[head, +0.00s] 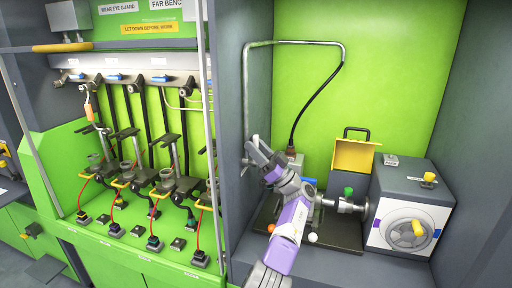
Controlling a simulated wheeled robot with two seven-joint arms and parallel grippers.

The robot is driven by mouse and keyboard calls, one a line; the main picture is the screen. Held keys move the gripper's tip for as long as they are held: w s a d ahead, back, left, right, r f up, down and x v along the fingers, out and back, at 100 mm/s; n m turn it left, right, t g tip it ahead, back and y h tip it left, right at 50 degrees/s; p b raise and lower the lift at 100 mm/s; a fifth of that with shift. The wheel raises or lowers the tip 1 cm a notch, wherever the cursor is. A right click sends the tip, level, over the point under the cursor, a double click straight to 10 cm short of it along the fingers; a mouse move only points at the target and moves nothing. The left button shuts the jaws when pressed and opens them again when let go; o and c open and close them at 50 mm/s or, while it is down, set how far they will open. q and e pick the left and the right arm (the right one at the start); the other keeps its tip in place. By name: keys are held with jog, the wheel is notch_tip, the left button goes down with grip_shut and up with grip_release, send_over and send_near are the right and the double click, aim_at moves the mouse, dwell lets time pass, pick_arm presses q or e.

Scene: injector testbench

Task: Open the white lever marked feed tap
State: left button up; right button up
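My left gripper (257,152) is at the left wall of the right-hand bay, at the lower end of a grey vertical pipe (245,100). Its fingers look a little apart, with nothing clearly held between them. A small pale part at the pipe's foot, beside the fingertips, may be the feed tap lever. The fingers partly cover it, and I cannot tell whether they touch it. No feed tap label is readable. My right gripper is not in view.
A grey machine (412,185) with a round dial stands right of my arm. A black hose (318,95) hangs from the pipe. A grey partition (226,120) separates the left bench with several stands and red cables.

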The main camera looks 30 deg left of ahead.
pick_arm(q)
jog(key=shift+o, duration=0.5)
jog(key=v, duration=0.7)
jog(key=shift+d+f, duration=0.2)
jog(key=shift+f, duration=0.05)
